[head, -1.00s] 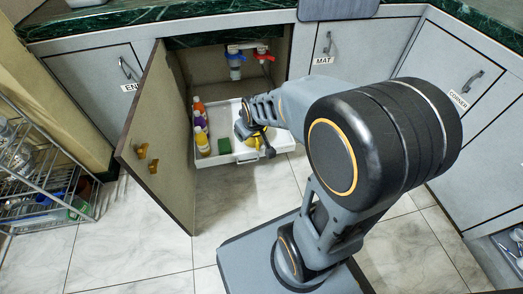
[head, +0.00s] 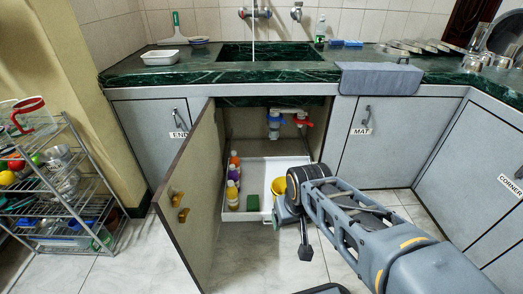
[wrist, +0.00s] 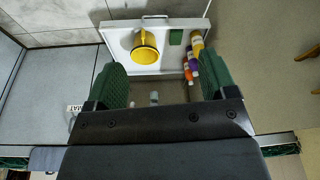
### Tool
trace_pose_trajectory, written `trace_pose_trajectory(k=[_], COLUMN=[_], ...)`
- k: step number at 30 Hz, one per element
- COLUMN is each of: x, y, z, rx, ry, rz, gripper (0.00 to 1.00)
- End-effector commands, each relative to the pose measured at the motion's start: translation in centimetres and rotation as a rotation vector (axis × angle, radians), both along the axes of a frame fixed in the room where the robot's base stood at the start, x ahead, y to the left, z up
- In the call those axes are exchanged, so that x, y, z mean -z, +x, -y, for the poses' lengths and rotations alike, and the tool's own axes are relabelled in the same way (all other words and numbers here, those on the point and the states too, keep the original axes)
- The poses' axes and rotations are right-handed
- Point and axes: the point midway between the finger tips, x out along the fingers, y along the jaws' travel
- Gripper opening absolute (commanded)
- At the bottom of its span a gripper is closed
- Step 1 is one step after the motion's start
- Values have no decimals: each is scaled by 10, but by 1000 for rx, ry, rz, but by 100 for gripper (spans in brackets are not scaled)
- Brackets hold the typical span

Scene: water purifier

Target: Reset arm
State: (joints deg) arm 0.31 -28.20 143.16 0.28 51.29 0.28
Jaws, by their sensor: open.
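My gripper (wrist: 161,70) shows in the wrist view with its two green fingers wide apart and nothing between them. In the head view my gripper (head: 298,232) hangs at the front right of a white pull-out tray (head: 232,230), partly hidden by my own arm. My arm reaches in from the lower right. A yellow mug-like container (head: 279,186) stands in the tray beside my arm; it shows whole in the wrist view (wrist: 145,46).
The tray also holds a green sponge (head: 253,202) and several bottles (head: 233,185). The open cabinet door (head: 190,205) stands left of it. A wire rack (head: 65,195) is at far left. Water runs from the tap (head: 255,13). Tiled floor is clear in front.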

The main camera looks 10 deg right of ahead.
Motion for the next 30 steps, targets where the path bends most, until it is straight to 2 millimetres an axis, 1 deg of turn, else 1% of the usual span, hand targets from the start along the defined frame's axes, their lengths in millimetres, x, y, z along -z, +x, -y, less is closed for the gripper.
trace_pose_trajectory(k=[1,5,8,11,12,14,15,17,18,24,27,29,30], x=[-11,-39,-71,-111,-129,-157,-177,-207,-226,-314,-353,-372,-372], y=[1,6,11,18,21,26,29,34,37,51,55,55,42], z=[0,1,3,5,6,7,8,10,11,17,19,18,12], rx=[4,20,39,66,78,97,110,129,143,206,224,222,172], ry=[1,7,12,21,25,30,35,42,46,70,79,78,62], rz=[6,28,53,86,102,126,142,170,187,268,297,301,251], gripper=[78,78,78,78,78,78,78,78,78,78,78,78,78])
